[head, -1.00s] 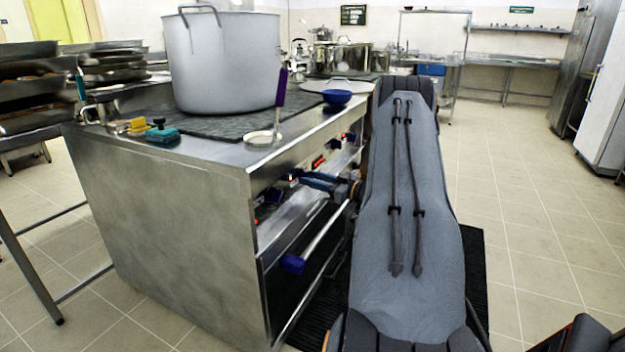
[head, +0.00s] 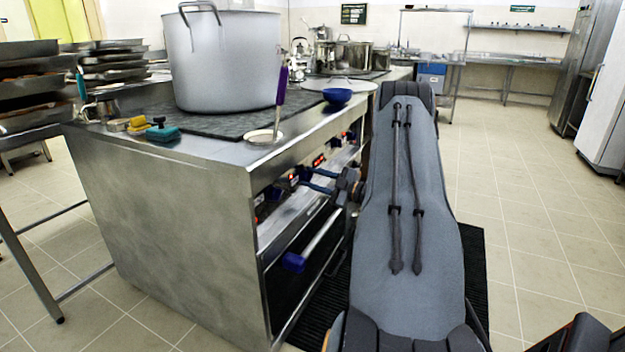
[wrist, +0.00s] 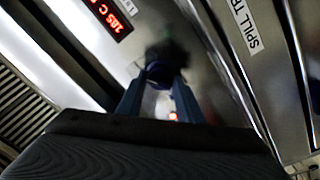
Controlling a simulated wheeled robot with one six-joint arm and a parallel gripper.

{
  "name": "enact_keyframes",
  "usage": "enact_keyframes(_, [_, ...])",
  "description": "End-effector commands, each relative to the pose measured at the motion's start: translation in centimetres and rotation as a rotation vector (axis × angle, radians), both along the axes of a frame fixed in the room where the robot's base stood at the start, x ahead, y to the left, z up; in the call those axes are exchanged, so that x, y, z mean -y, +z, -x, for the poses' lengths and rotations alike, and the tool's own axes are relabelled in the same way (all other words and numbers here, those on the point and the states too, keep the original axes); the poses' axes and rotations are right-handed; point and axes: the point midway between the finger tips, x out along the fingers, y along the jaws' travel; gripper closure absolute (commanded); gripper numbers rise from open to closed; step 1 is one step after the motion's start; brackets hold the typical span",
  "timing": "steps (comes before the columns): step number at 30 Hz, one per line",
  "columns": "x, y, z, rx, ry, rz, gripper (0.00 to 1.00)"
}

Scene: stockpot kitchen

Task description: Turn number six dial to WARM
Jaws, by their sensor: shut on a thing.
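My gripper (wrist: 158,92) is shut on a dark blue dial (wrist: 160,72) on the stove's front panel, with one blue finger on each side of it. The wrist view is tilted and blurred. I cannot read the dial's number or its WARM mark. In the head view my gripper (head: 303,179) reaches left to the panel, its two fingers showing apart, one above the other. A blue dial (head: 275,192) sits nearer along the same panel.
A spill tray label (wrist: 246,24) is on a metal front to the right in the wrist view. A large grey stockpot (head: 222,62), a blue bowl (head: 337,96) and a purple-handled ladle (head: 280,98) are on the stove top. A blue-ended oven handle (head: 296,262) sticks out below.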

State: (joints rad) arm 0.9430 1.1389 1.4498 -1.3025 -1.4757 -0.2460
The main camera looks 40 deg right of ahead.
Motion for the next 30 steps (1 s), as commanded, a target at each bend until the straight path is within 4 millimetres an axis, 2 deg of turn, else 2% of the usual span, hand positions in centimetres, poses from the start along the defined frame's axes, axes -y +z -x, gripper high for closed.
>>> enact_keyframes(17, [-0.2, -0.26, 0.07, 0.008, 0.003, 0.025, 0.9])
enact_keyframes(18, [-0.2, -0.26, 0.07, 0.008, 0.003, 0.025, 0.62])
enact_keyframes(20, [-0.18, -0.23, 0.06, 0.008, 0.003, 0.025, 0.52])
enact_keyframes(21, [-0.16, -0.21, 0.06, 0.009, 0.003, 0.026, 0.5])
enact_keyframes(30, [0.03, -0.12, 0.22, 0.01, 0.001, 0.026, 0.5])
